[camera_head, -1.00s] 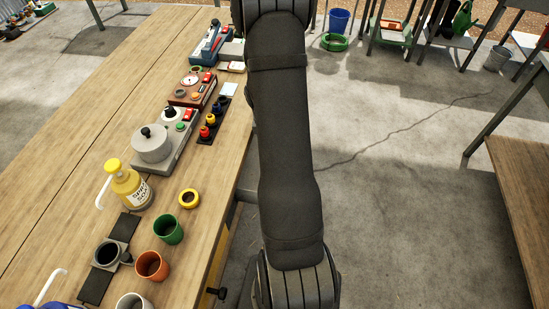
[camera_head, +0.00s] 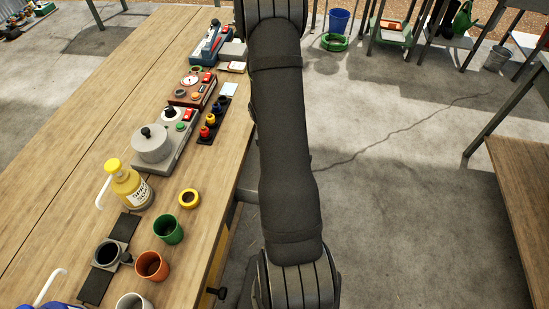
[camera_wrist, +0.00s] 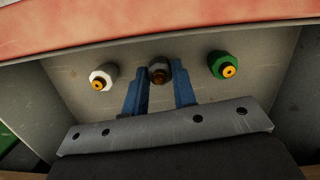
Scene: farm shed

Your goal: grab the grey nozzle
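The grey nozzle (camera_wrist: 159,73) is in the middle of a row on a grey panel in the wrist view. It looks dark, with a brownish round tip. My gripper (camera_wrist: 158,67) has two blue fingers, one on each side of this nozzle. The fingers are apart, and I see no clear contact with it. A white nozzle (camera_wrist: 103,76) with a brass tip is to the left, and a green nozzle (camera_wrist: 223,65) with a brass tip is to the right. In the head view, neither the gripper nor the nozzles show.
A red edge (camera_wrist: 150,22) runs above the panel, and side walls flank it. In the head view, a wooden workbench (camera_head: 60,170) at left holds cups, a yellow bottle (camera_head: 127,186) and several devices.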

